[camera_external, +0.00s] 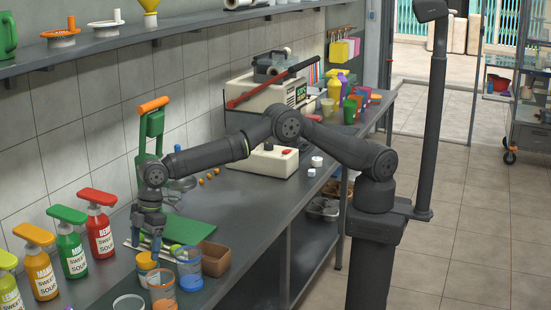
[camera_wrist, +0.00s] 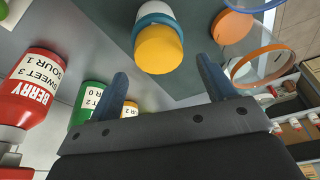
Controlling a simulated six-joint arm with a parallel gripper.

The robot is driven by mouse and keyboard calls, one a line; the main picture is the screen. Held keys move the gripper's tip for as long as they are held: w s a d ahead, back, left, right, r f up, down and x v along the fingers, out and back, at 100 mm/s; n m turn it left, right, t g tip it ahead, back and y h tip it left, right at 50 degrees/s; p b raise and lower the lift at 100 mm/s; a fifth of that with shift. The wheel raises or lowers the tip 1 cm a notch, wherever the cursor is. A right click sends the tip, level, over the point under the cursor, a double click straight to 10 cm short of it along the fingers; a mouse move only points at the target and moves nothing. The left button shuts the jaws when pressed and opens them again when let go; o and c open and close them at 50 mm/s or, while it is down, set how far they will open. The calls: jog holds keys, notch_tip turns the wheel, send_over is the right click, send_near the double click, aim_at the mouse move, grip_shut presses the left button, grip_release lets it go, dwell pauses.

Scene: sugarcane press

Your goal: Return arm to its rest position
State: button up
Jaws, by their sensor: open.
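My gripper (camera_external: 147,243) points down at the front left part of the counter, with its arm stretched out from the base. It is open and empty; both blue fingers show apart in the wrist view (camera_wrist: 167,82). A small container with a yellow-orange top (camera_external: 146,261) stands just below the fingertips in the external view. It shows in the wrist view (camera_wrist: 158,48) beyond the fingers, with a white and blue band, and not between them. Whether a fingertip touches it I cannot tell.
Sauce bottles, including a red one (camera_external: 99,222) and a green one (camera_external: 69,243), line the wall side. Clear cups, one with orange (camera_external: 162,288) and one with blue (camera_external: 189,270), and a brown box (camera_external: 215,259) stand close right. A green hand press (camera_external: 151,130) stands behind.

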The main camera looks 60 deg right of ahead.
jog(key=shift+v, duration=0.9)
jog(key=shift+m, duration=0.6)
jog(key=w+d+r, duration=0.2)
jog(key=d+r, duration=0.1)
jog(key=d, duration=0.5)
jog(key=w+d+r, duration=0.3)
jog(key=d, duration=0.6)
jog(key=w+d+r, duration=0.2)
jog(key=d+r, duration=0.2)
jog(key=d, duration=0.5)
jog(key=shift+w+d, duration=0.2)
jog(key=shift+w, duration=0.2)
jog(key=w+d+f+m+t+h, duration=0.1)
jog(key=d+m, duration=0.5)
jog(key=d, duration=1.4)
jog(key=w+d+f+m+t+h, duration=0.1)
jog(key=w+d+f+m, duration=0.2)
jog(key=d, duration=1.7)
jog(key=shift+d+m+h, duration=0.25)
jog(key=shift+m+h, duration=0.15)
jog(key=shift+m, duration=1.6)
